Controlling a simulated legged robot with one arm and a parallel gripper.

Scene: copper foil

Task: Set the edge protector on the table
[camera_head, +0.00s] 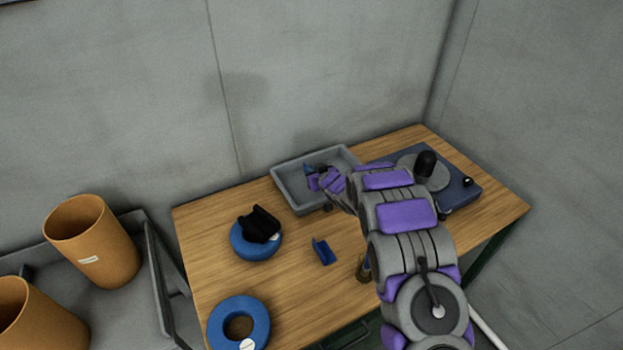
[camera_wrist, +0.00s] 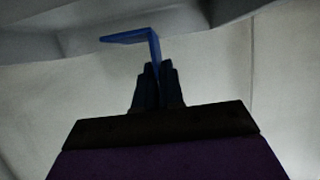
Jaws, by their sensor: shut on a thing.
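My gripper (camera_head: 319,173) is at the grey tray (camera_head: 284,187) on the wooden table (camera_head: 283,283). In the wrist view my gripper (camera_wrist: 158,72) is shut on a blue L-shaped edge protector (camera_wrist: 130,38), which sticks out past the fingertips. In the head view only a small blue part of this edge protector (camera_head: 308,168) shows, within the tray's outline. I cannot tell whether it touches the tray. A second blue angled edge protector (camera_head: 323,252) lies on the table in front of the tray.
A blue ring (camera_head: 246,247) with a black piece (camera_head: 262,223) on it and another blue ring (camera_head: 258,313) lie at the table's left. A dark blue machine with a round plate (camera_head: 466,190) stands at the right. Orange cylinders (camera_head: 106,257) stand at far left. Bare wood surrounds the second protector.

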